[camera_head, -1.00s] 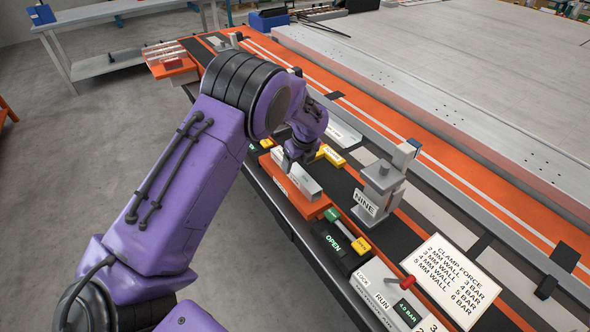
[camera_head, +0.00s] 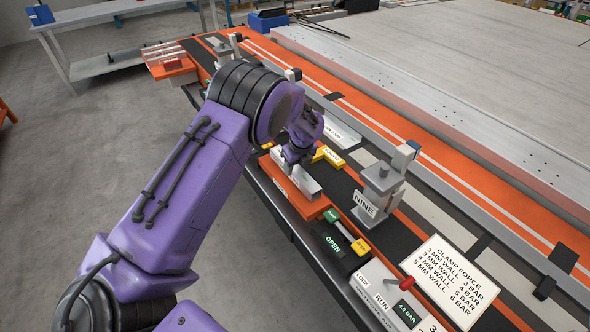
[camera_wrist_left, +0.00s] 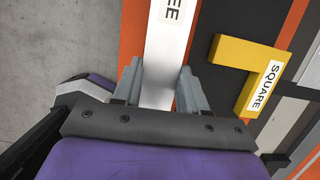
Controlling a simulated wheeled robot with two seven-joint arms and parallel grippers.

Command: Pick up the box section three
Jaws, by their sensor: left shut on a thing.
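The box section three (camera_head: 305,184) is a pale grey bar lying along the orange block (camera_head: 311,208) on the near side of the bench. In the left wrist view the white section (camera_wrist_left: 167,40) runs up between the fingers, with the letters "EE" showing on its label. My left gripper (camera_head: 291,163) is over the far part of the section; in its wrist view the fingers (camera_wrist_left: 159,88) sit on both sides, shut on it. The section still appears to rest on or just above the orange block; I cannot tell which. My right gripper is not in view.
A yellow square (camera_wrist_left: 252,68) lies just right of the section. The grey clamp post marked NINE (camera_head: 379,188) stands to the right. The OPEN box (camera_head: 337,243) and the lever panel (camera_head: 395,295) are nearer. The floor at left is clear.

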